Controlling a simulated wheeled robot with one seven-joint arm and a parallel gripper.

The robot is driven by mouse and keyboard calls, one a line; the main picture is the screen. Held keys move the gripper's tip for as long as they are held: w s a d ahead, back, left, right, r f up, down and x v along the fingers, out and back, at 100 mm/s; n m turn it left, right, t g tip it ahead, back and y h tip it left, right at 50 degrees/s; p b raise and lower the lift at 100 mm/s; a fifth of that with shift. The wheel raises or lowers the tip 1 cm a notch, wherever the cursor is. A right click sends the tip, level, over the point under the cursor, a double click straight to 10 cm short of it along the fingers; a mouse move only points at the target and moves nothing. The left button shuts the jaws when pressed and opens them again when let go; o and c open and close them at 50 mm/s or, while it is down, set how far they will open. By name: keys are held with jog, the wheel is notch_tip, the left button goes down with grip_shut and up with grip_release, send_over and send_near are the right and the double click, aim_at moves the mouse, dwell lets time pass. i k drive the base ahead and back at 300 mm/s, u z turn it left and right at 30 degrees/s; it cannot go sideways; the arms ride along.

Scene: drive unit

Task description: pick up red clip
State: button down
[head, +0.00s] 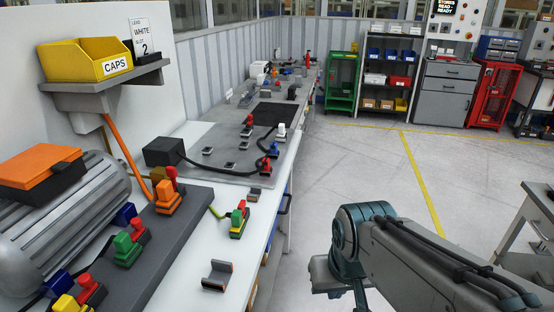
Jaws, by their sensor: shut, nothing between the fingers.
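Several red clip-like pieces show in the head view, and I cannot tell which one the task means. One red piece (91,289) sits on the dark rail at the lower left, and another red piece (138,230) stands beside a green one there. A red-topped piece (241,206) is with green and yellow on the white bench. A red clip (266,168) stands at the near right corner of the grey plate, by a black cable. Another red clip (249,121) stands at the plate's far side. My arm is at the lower right; my gripper is out of view.
A ribbed motor (95,205) and an orange clip (167,200) are at left. A grey cradle (217,275) lies near the white bench's front edge. A yellow CAPS bin (85,62) sits on a shelf above. The floor (350,165) right of the bench is clear.

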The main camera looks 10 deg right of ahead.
aim_at(265, 162)
jog(key=z, duration=0.95)
jog(key=i, duration=2.9)
jog(key=u, duration=3.4)
jog(key=i, duration=0.5)
jog(key=z, duration=0.05)
